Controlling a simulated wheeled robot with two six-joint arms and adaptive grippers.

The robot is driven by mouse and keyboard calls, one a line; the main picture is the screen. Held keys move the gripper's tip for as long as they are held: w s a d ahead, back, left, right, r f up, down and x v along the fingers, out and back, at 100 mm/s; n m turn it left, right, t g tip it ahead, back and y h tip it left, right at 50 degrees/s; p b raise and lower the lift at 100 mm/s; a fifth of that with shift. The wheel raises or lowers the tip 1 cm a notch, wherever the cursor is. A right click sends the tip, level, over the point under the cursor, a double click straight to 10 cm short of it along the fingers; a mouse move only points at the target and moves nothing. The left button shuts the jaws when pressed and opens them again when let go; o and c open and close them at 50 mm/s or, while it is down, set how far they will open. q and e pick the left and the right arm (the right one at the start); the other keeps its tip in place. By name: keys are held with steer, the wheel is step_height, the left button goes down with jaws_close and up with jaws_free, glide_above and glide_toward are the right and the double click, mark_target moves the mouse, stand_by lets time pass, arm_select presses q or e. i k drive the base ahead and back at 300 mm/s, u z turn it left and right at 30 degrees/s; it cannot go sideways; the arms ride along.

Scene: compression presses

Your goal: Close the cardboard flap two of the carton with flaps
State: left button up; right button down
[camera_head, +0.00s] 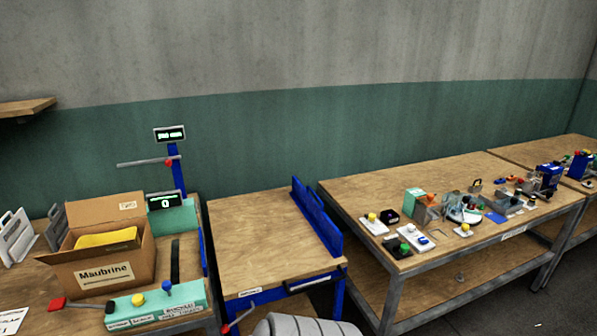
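The cardboard carton (135,268), labelled "Maubrine" on its front, stands on the left wooden bench. Its top is open, with a yellow item (106,239) showing inside. A tall cardboard panel with a small label (127,205) stands upright at the back of the carton. I cannot tell which flap is flap two. Neither of my grippers is in view, and nothing is seen touching the carton.
A teal control panel (156,305) with blue and yellow buttons sits before the carton. Grey holders (15,238) stand left of it. A blue post with displays (169,134) rises behind. The middle table (262,238) is clear; the right bench (352,192) holds several small parts.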

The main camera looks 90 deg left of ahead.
mark_target(87, 211)
steer(key=u, duration=0.1)
steer(key=i, duration=0.3)
steer(key=u, duration=4.15)
